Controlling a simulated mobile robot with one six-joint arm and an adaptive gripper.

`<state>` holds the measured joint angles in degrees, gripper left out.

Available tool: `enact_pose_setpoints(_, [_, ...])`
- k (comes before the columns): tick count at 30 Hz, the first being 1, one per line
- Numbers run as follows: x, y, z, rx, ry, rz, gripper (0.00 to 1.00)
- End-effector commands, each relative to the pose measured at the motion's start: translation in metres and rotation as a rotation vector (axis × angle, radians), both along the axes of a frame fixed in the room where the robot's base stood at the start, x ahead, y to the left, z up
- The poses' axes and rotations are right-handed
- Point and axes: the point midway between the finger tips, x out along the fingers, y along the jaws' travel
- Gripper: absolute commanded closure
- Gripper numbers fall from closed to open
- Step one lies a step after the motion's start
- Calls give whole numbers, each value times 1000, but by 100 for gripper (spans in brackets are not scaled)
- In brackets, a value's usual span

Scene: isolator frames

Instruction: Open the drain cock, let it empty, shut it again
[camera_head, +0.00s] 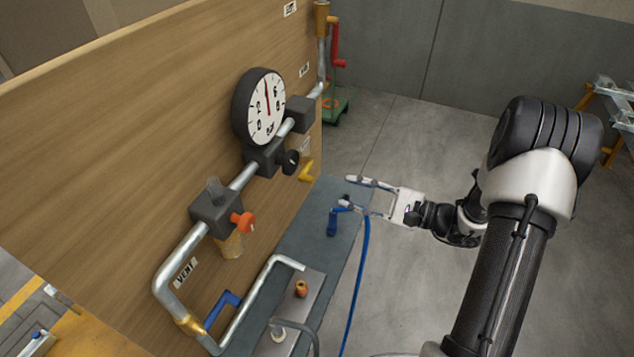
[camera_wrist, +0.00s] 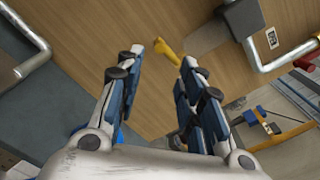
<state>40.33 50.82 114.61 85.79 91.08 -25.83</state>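A yellow lever (camera_head: 306,171) sticks out low from the wooden panel, right of the gauge. It also shows in the wrist view (camera_wrist: 167,50), just beyond my fingertips. A blue lever (camera_head: 222,308) sits low on the pipework at the front left. No readable label shows which handle is the drain cock. My gripper (camera_head: 350,193) is open, its fingers apart and empty, pointing at the panel. In the wrist view my gripper (camera_wrist: 163,60) has the yellow lever ahead, between the fingertip lines, with no visible contact.
A dial gauge (camera_head: 262,107), a black knob (camera_head: 290,162), an orange handle (camera_head: 243,222) and a red lever (camera_head: 335,45) are on the panel pipework. A blue hose (camera_head: 356,285) and bent pipe (camera_head: 250,295) stand by the grey shelf (camera_head: 312,237). Open floor lies right of the panel.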

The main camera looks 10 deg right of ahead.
Motion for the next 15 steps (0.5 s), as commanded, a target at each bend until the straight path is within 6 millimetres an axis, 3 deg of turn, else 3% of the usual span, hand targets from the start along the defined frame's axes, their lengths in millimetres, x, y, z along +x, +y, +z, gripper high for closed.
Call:
enact_pose_setpoints(9, [39, 56, -1, 1, 1, 4, 65])
enact_pose_setpoints(15, [53, 74, -1, 0, 1, 2, 65])
